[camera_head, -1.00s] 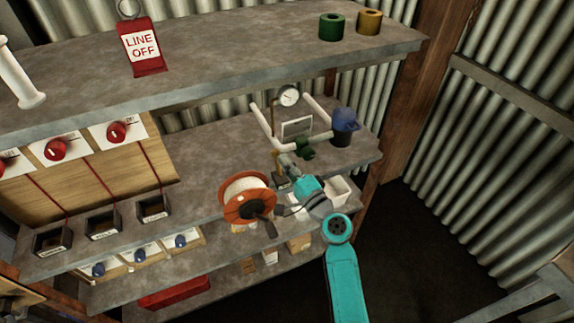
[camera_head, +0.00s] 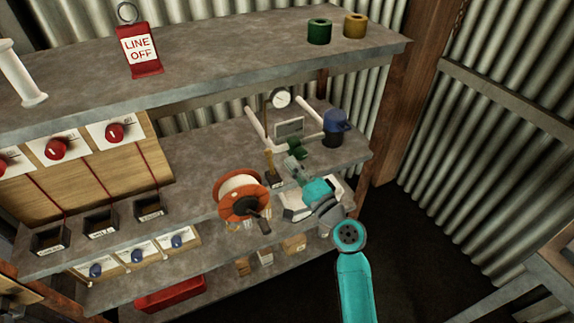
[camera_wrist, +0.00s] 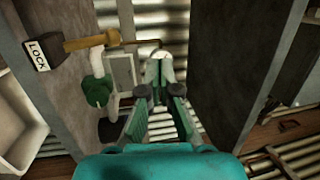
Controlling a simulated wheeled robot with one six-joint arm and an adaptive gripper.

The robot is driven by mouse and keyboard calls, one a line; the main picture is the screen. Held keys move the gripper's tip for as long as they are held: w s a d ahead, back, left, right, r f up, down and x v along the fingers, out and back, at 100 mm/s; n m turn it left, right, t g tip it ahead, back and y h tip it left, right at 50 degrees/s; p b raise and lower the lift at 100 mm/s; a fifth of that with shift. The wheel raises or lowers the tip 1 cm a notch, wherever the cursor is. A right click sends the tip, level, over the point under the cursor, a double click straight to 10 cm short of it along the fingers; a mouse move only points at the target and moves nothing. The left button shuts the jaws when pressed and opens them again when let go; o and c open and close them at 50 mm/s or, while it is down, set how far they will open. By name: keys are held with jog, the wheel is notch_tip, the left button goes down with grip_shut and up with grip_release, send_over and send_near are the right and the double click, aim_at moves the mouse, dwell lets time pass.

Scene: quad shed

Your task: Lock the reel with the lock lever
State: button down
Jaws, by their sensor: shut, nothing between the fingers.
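The orange reel (camera_head: 227,207) with pale line wound on it stands at the front edge of the middle shelf, its dark crank toward me. The lock lever (camera_head: 268,161) is a yellow-brown handle rising from a small dark block just right of the reel. In the wrist view the lever (camera_wrist: 92,42) extends from a block labelled LOCK (camera_wrist: 37,55). My gripper (camera_head: 291,163) is right of the lever, apart from it. In the wrist view my gripper (camera_wrist: 159,70) has its fingers together with nothing between them.
A green-handled valve on white pipes (camera_head: 297,148), a gauge (camera_head: 280,98) and a blue-lidded dark pot (camera_head: 336,128) stand behind my gripper. A white bin (camera_head: 335,187) is close by my wrist. The upper shelf (camera_head: 230,50) overhangs behind.

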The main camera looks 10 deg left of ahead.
jog(key=s+d+r, duration=0.3)
jog(key=shift+s+d, duration=0.35)
jog(key=shift+s, duration=0.05)
dwell(0.3)
jog(key=s+d+f+n+t+h, duration=0.1)
jog(key=s+d+f+h, duration=0.4)
jog(key=s+d+f, duration=0.5)
jog(key=s+d+f+h, duration=0.5)
jog(key=s+f, duration=0.4)
jog(key=s, duration=0.3)
jog(key=s+d+r+n+h, duration=0.1)
jog(key=s+d+r+n, duration=0.1)
jog(key=s, duration=0.6)
jog(key=s+d+r+n+h, duration=0.1)
jog(key=s+d+r+n, duration=0.1)
jog(key=s, duration=0.7)
jog(key=s+d+r+n+h, duration=0.1)
jog(key=s+n, duration=0.3)
jog(key=s, duration=0.4)
jog(key=shift+s+d+r+g+h, duration=0.3)
jog(key=shift+s+d+r+g, duration=0.1)
jog(key=shift+d+r, duration=0.5)
